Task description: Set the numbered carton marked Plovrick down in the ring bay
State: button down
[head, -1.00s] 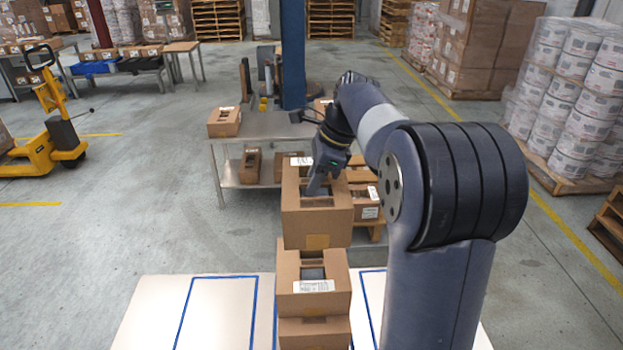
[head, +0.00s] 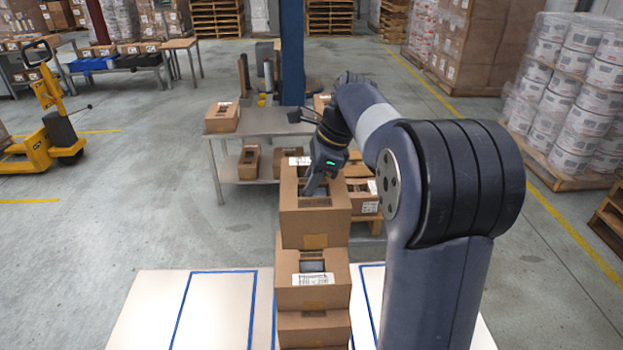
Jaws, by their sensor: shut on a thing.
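My gripper (head: 314,186) reaches down into the open top of a brown carton (head: 292,222) and is shut on it. This carton has a plain orange patch low on its front and appears upright, beyond and above a stack in the picture. I cannot tell its clearance. The stack's upper carton (head: 337,292) bears a white label too small to read surely, and a lower carton (head: 314,332) is under it. The stack stands on a white table (head: 140,322) with blue-outlined bays. The left bay (head: 215,315) is empty. No ring mark or Plovrick name is legible.
A grey metal table (head: 262,122) with cartons on it and its lower shelf stands beyond, by a blue post (head: 292,55). More cartons (head: 362,190) rest on a pallet right of the held one. A yellow pallet truck (head: 50,135) stands left.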

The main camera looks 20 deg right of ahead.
aim_at(328, 193)
jog(key=shift+a+f, duration=0.15)
jog(key=shift+f, duration=0.3)
jog(key=shift+f, duration=0.1)
notch_tip(328, 193, down, 11)
jog(key=b, duration=0.5)
jog(key=shift+f+b, duration=0.15)
jog(key=shift+b, duration=0.15)
dwell(0.7)
jog(key=shift+f, duration=0.3)
dwell(0.4)
jog(key=c, duration=1.2)
grip_release()
jog(key=shift+o, duration=0.2)
jog(key=v, duration=1.1)
jog(key=shift+a, duration=0.1)
